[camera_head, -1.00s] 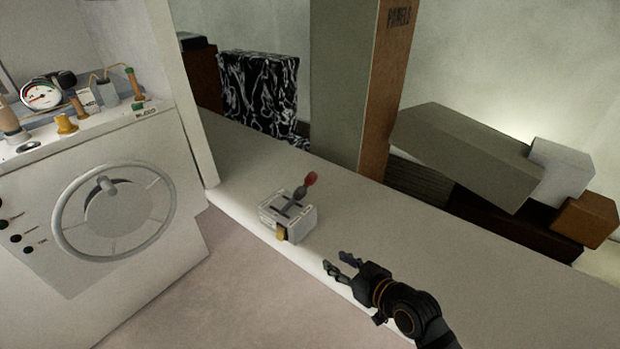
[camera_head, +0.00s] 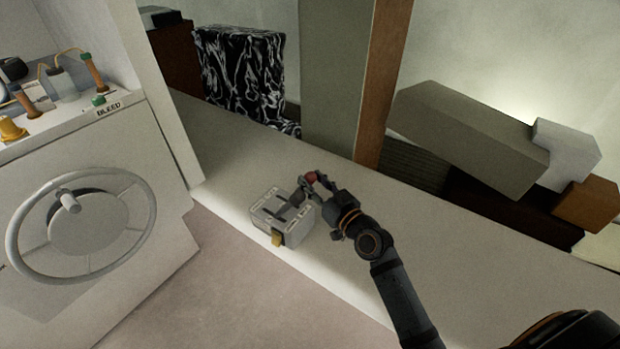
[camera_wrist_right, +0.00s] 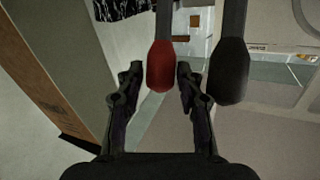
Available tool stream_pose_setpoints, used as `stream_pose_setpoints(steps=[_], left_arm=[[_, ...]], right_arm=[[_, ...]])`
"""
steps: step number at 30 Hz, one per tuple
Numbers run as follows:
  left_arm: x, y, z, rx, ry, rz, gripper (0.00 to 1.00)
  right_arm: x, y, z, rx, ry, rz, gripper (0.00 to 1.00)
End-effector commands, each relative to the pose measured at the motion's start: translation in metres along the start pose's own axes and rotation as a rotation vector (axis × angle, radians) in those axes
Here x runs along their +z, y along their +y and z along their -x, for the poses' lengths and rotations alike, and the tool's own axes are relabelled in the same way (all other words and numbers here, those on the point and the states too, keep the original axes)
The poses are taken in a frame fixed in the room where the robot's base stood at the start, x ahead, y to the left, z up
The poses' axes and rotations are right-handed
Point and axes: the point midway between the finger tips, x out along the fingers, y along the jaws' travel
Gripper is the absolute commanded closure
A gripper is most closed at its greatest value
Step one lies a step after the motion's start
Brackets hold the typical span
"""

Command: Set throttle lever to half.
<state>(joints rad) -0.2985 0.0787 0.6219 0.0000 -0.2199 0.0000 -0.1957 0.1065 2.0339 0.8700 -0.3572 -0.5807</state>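The throttle box (camera_head: 283,217) is a pale grey unit on the white ledge, with a slotted top and a yellow tab on its front. Its lever carries a red knob (camera_head: 311,177), leaning to the right in the head view. My right gripper (camera_head: 314,184) is at the knob. In the right wrist view the red knob (camera_wrist_right: 161,68) lies between the two open fingers, with a gap on each side. A dark grey knob on a second stalk (camera_wrist_right: 229,72) is outside the fingers, to the right. My left gripper is not in view.
A white console with a handwheel (camera_head: 82,225) stands at the left. A black-and-white marbled block (camera_head: 240,75) and a post (camera_head: 350,80) stand behind the ledge. Grey, white and brown blocks (camera_head: 470,135) are at the right.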

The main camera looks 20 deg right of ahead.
Motion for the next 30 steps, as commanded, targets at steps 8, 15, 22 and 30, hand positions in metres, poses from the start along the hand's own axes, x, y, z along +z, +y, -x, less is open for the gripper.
stream_pose_setpoints(steps=[8,15,22,30], left_arm=[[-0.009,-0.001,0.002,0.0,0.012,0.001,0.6],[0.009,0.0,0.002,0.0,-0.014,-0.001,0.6],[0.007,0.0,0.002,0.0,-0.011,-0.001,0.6],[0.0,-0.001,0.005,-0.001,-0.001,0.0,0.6]], right_arm=[[0.0,0.0,-0.016,0.0,-0.002,0.0,0.63],[0.0,0.0,-0.016,0.0,-0.002,0.0,0.74],[0.0,0.0,-0.016,0.0,-0.001,0.0,1.0],[-0.001,-0.001,-0.016,0.001,-0.004,0.001,1.0]])
